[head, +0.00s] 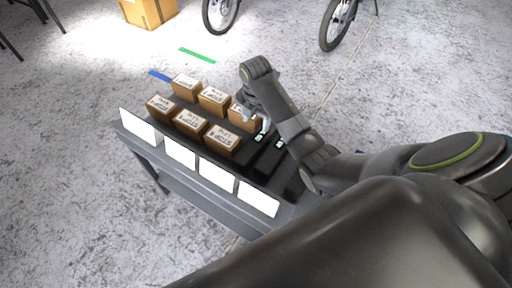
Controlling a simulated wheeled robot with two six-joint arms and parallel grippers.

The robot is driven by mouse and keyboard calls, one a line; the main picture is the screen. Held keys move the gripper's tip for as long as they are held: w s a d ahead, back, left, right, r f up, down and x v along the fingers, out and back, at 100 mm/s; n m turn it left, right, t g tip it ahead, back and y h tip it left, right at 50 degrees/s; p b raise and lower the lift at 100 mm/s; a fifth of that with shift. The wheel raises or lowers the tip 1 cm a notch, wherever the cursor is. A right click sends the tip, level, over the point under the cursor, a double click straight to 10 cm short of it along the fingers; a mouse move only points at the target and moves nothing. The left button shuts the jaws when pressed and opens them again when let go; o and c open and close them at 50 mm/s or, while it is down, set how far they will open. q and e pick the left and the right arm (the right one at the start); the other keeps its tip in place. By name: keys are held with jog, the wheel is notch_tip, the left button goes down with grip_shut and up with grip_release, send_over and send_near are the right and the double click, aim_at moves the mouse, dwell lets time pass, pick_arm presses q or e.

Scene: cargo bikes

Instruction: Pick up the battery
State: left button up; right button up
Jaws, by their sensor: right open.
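Dark batteries (269,160) lie at the right end of the grey table (182,190), next to the cardboard boxes. Small pale labels show on their far ends. My right arm reaches over this end from the right and hides part of the batteries. My right gripper (258,120) points down near the far ends of the batteries, beside the rightmost back box. It is open; its fingers are small and partly hidden, and I cannot tell whether they touch anything. My left gripper is not in view.
Several small boxes (189,123) stand in two rows on the table. White panels (180,153) stand along its front edge. A larger carton (148,10) and bike wheels (338,24) are at the back. The floor to the left is clear.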

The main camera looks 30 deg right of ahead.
send_over(256, 141)
jog(key=f, duration=0.6)
jog(key=shift+s+a+b, duration=0.15)
jog(key=shift+s+b, duration=0.05)
jog(key=shift+b, duration=0.2)
jog(key=f+b, duration=0.1)
jog(key=f, duration=0.3)
jog(key=shift+w+f, duration=0.2)
jog(key=shift+d+f, duration=0.2)
jog(key=shift+f, duration=0.15)
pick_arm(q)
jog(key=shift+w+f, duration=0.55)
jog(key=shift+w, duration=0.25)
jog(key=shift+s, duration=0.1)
pick_arm(e)
jog(key=c, duration=0.5)
grip_shut()
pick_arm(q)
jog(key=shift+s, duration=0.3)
pick_arm(e)
jog(key=shift+w+r, duration=0.1)
jog(key=shift+r, duration=0.1)
